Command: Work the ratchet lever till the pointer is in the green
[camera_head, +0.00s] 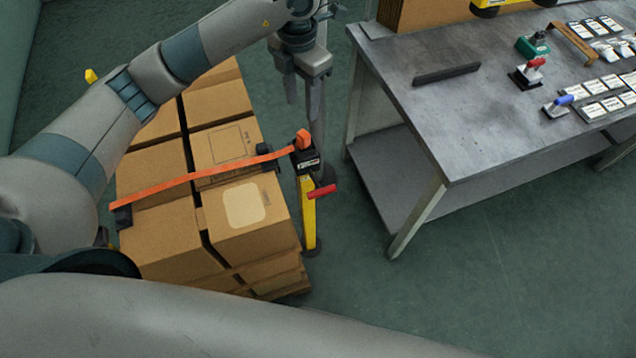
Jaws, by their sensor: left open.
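An orange strap (205,178) runs across the top of stacked cardboard boxes (165,228). At its right end is a dark ratchet unit (304,162) with an orange knob on top, beside a yellow post (308,215). A red handle (321,191) sticks out to the right, low on the unit; I cannot tell whether it is the lever. No pointer or green band can be made out. My left gripper (303,100) is open, pointing down above the ratchet unit, with nothing seen between its fingers. My right gripper is not in view.
A grey workbench (440,115) with a lower shelf stands to the right. It bears a dark bar (447,74), a red-handled clamp (527,75), a blue-handled one (558,105) and several labelled cards. Green floor (370,290) is clear between boxes and bench.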

